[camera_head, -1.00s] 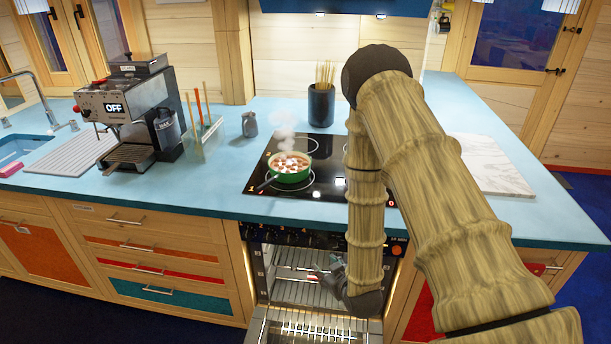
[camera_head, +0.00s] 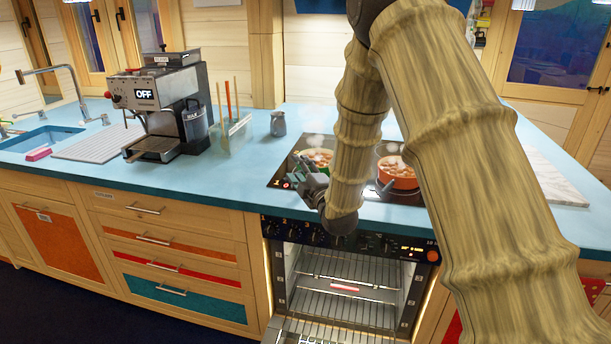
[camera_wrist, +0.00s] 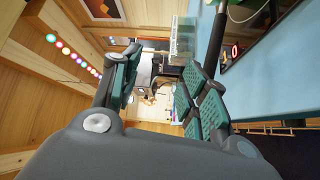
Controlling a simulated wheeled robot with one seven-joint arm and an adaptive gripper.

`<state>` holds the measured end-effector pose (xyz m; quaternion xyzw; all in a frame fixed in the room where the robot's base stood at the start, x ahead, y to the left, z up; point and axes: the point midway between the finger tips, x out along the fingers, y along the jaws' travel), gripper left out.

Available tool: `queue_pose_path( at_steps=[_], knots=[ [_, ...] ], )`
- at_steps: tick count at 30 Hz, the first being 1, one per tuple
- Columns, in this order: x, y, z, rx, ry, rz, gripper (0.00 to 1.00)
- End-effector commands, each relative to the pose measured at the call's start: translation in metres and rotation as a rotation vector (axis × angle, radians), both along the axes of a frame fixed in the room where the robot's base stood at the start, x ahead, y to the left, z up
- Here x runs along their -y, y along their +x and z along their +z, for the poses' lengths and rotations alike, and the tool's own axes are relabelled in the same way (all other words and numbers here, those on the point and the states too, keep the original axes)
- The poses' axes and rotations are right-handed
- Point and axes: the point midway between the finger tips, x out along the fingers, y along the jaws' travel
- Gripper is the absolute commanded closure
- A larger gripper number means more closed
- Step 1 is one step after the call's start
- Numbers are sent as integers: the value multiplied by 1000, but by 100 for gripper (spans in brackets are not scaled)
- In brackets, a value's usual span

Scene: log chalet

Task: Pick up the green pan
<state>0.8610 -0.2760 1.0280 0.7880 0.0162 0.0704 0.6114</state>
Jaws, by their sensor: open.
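The green pan (camera_head: 321,167) sits on the black cooktop with food in it and steam above. My arm and gripper partly cover it, and its handle is hidden in the head view. My gripper (camera_head: 297,173) is at the front left edge of the cooktop, close in front of the pan. In the wrist view its teal-padded fingers (camera_wrist: 155,85) are apart, with nothing clearly held. A dark bar (camera_wrist: 216,40) runs beside the right-hand finger; it may be the pan's handle, but I cannot tell.
An orange-red pan (camera_head: 398,180) with food stands right of the green pan. The coffee machine (camera_head: 162,108), a clear utensil holder (camera_head: 231,133) and a grey jug (camera_head: 278,124) stand left. The oven (camera_head: 340,290) below is open.

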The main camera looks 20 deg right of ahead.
Motion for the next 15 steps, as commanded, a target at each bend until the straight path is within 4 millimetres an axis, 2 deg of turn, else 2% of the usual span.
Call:
queue_pose_path(
  at_steps=[5,15],
  knots=[
    [-1,2,-7,6,-25,0,56],
    [0,2,-50,6,-22,-1,56]
  ],
)
